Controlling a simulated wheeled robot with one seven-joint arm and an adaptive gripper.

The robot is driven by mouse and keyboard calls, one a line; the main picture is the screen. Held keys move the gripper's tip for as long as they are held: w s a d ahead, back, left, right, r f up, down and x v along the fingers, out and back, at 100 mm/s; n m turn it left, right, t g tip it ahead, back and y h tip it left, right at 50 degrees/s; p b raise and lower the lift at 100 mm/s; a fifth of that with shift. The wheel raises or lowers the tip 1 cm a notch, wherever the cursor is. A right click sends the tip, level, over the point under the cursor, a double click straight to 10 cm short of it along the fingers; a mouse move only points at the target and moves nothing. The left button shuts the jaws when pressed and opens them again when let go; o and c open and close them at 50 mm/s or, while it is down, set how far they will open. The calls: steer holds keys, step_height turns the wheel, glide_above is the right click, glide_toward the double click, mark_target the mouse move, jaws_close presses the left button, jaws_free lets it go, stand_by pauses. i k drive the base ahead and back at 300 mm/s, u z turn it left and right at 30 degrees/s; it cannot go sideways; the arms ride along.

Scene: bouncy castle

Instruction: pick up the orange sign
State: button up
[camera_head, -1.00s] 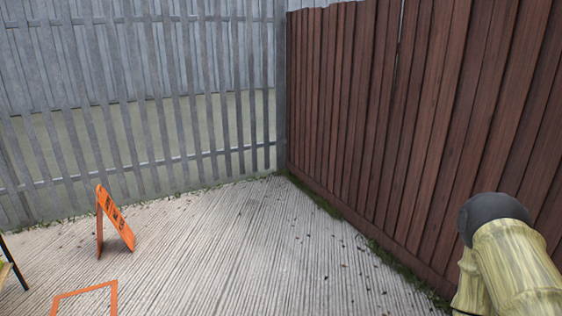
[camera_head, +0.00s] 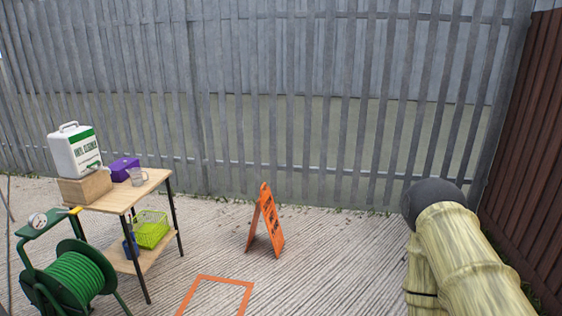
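The orange sign (camera_head: 267,220) is a folding A-frame board with dark lettering. It stands upright on the grooved concrete near the middle of the view, a short way in front of the metal fence. My arm shows at the right as pale yellow, bamboo-like links with a dark rounded joint. My gripper is not in view. No part of my arm visibly touches the sign.
An orange outlined rectangle (camera_head: 246,284) marks the floor in front of the sign. A green hose reel (camera_head: 72,280) is nearer. A brown fence (camera_head: 540,150) bounds the right.

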mark_target(265, 203)
steer(key=u, duration=0.2)
steer(key=i, duration=1.85)
steer(key=u, duration=0.1)
